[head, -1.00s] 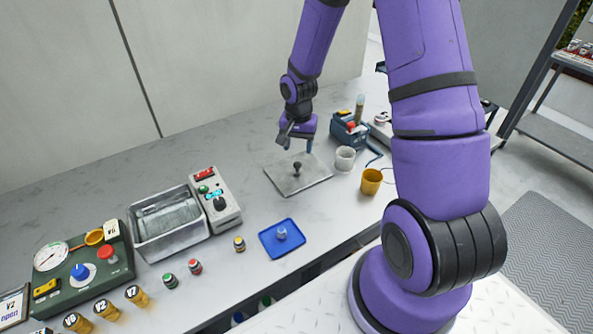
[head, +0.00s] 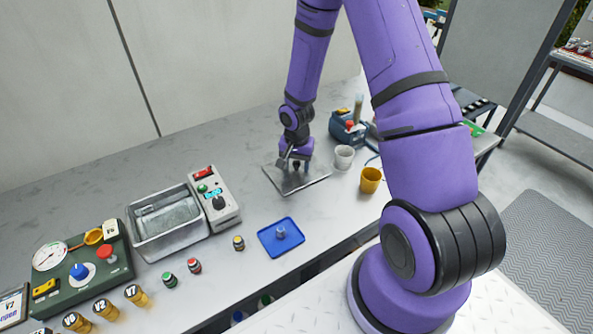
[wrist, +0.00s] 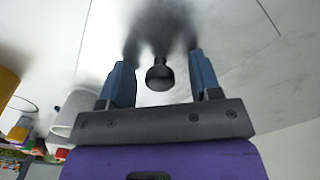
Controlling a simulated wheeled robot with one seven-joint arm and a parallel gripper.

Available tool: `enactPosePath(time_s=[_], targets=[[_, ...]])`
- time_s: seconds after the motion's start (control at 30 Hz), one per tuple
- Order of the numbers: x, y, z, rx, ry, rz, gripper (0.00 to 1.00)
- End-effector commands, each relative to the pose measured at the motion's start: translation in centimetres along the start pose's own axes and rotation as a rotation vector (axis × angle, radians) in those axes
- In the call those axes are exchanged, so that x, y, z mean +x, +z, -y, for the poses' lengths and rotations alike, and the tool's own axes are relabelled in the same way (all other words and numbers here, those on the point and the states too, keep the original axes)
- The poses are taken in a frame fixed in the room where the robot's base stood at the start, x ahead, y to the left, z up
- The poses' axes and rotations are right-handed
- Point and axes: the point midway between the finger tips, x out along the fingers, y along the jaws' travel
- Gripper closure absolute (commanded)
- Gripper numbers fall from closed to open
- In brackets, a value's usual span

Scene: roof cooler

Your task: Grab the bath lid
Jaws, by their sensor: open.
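The bath lid (head: 311,179) is a flat grey metal plate with a dark knob, lying on the bench. In the wrist view the lid (wrist: 225,60) fills much of the upper picture, and its black knob (wrist: 160,75) stands between the two fingers. My gripper (head: 294,165) is low over the lid at the knob. It also shows in the wrist view (wrist: 163,80), with its blue fingers open on either side of the knob and a gap on each side. In the head view the gripper partly hides the knob.
The open bath (head: 136,234) stands at left beside its control box (head: 215,199). A blue tray (head: 267,240) with a small item lies in front. A white cup (head: 344,158), a yellow cup (head: 371,180) and a blue rack (head: 343,129) stand right of the lid.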

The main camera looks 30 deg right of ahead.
Motion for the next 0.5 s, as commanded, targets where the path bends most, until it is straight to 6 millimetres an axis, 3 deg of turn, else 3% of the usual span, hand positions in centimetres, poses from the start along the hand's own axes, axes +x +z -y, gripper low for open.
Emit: enactPosePath(time_s=[0.07, 0.3, 0.5], targets=[[-0.01, 0.00, 0.00, 0.000, 0.000, 0.000, 0.47], [-0.03, -0.01, 0.01, 0.000, 0.000, 0.000, 1.00], [-0.05, -0.01, 0.01, 0.000, 0.000, 0.000, 1.00]])
